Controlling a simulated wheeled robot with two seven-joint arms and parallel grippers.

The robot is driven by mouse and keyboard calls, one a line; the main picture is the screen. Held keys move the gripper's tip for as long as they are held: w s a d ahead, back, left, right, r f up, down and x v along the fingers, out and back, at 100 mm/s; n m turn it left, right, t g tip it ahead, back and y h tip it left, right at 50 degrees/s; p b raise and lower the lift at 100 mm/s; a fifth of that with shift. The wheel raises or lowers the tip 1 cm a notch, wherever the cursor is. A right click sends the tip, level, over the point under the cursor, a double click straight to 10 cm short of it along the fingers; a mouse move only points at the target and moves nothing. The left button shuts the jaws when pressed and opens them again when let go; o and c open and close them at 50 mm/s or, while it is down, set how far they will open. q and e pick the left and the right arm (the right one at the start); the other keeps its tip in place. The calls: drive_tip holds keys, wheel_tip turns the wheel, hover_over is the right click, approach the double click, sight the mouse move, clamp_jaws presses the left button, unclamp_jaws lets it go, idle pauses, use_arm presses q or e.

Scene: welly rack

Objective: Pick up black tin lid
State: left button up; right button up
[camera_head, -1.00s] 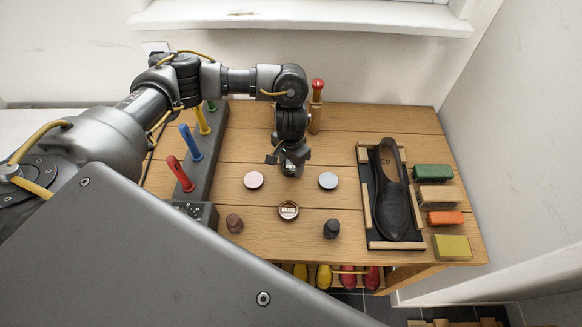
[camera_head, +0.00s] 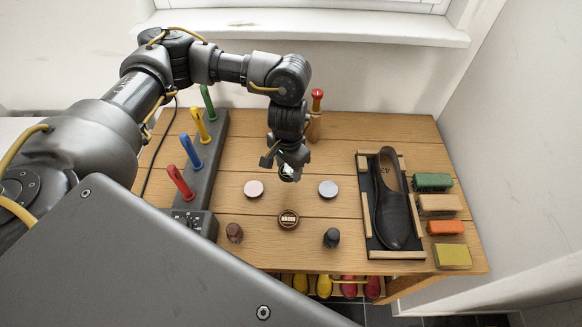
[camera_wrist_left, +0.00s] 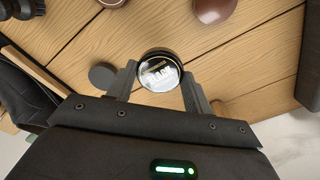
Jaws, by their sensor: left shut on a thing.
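The lid looks held above the wood. My right gripper is not in view.
A pinkish disc (camera_head: 253,188) and a grey disc (camera_head: 328,188) flank the gripper. A handle rack (camera_head: 205,180) is left, a black shoe (camera_head: 391,205) right, a red-topped wooden stick (camera_head: 316,115) behind.

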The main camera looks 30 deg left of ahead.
use_arm(q)
drive_tip(key=s+d+r+p, duration=0.3)
drive_tip(key=s+r+p, duration=0.3)
drive_tip(key=s+p, duration=0.2)
drive_tip(key=shift+s+r, duration=0.35)
drive_tip(key=shift+s, duration=1.05)
